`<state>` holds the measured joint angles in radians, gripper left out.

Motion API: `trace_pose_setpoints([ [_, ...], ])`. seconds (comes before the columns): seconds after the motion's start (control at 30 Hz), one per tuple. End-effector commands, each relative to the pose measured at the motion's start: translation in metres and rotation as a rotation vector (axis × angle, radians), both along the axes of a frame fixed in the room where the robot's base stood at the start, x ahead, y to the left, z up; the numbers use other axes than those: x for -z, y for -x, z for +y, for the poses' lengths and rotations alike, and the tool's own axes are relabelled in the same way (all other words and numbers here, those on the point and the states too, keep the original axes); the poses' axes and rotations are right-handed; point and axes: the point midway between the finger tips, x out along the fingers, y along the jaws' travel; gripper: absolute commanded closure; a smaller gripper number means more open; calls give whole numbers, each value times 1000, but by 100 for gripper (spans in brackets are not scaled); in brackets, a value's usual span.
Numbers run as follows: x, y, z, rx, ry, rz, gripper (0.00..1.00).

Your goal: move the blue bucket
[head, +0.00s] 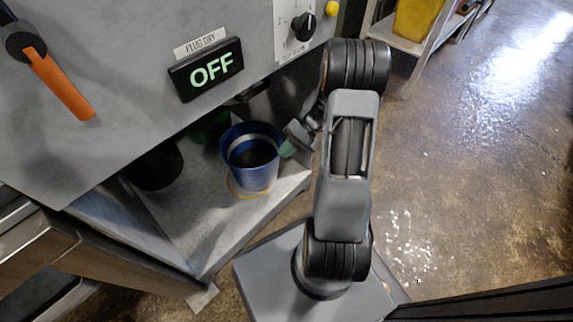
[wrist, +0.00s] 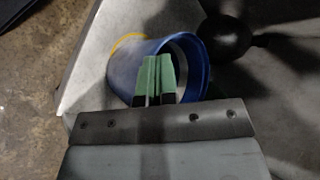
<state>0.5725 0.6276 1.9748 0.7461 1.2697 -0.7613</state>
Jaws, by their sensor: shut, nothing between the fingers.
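The blue bucket (head: 254,172) stands upright on the grey shelf under the machine panel in the head view. Its inside is dark with a lighter band near the rim. My gripper (head: 288,148) is at the right side of the bucket's rim, with green fingertips. In the wrist view my gripper (wrist: 155,78) is shut and overlaps the bucket's rim; I cannot tell whether it touches. Nothing shows between the fingers.
The grey shelf (head: 215,233) has a yellow ring mark (head: 237,190) by the bucket's base. A dark round object (head: 155,165) and a green object (head: 207,126) stand left of the bucket. The panel with the OFF display (head: 207,70) overhangs them. Open floor lies right.

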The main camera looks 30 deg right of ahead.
Motion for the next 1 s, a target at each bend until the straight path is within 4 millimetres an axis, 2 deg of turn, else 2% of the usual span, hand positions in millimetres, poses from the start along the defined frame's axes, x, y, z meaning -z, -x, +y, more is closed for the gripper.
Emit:
trace_pose_setpoints([
  [0.03,22,-5,-11,49,-78,-19,100],
  [0.2,82,-20,-47,227,-299,-165,100],
  [0.5,159,-18,-90,493,-464,-410,100],
  [0.63,182,-12,-102,580,-487,-491,100],
  [0.77,196,-9,-108,634,-496,-543,100],
  [0.87,201,-12,-106,651,-497,-561,100],
  [1.0,203,-25,-92,652,-498,-565,100],
])
